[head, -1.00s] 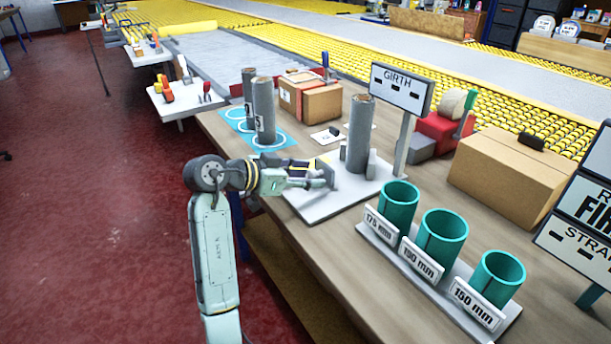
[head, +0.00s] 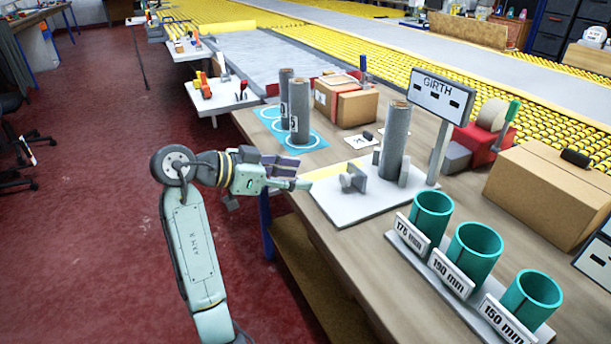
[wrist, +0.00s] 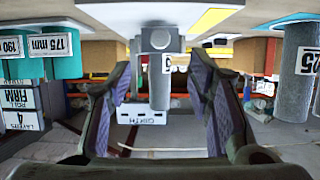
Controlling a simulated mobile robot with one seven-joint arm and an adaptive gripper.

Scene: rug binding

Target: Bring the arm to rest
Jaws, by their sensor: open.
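My gripper (head: 292,174) is open and empty in the head view, held out at the left edge of the workbench, left of the white plate (head: 345,205). A grey roll (head: 396,140) stands upright on that plate between small grey blocks (head: 352,178), apart from my gripper. In the wrist view, which looks upside down, both fingers of my gripper (wrist: 160,88) are spread with dark purple pads facing inward. The grey roll (wrist: 160,85) shows between them, farther off, with nothing held.
Teal rings (head: 474,252) stand in a labelled rack at the front right. The GIRTH sign (head: 442,95) stands behind the plate. Two grey rolls (head: 299,112) stand on a blue mat at the back left. Open red floor (head: 90,200) lies left.

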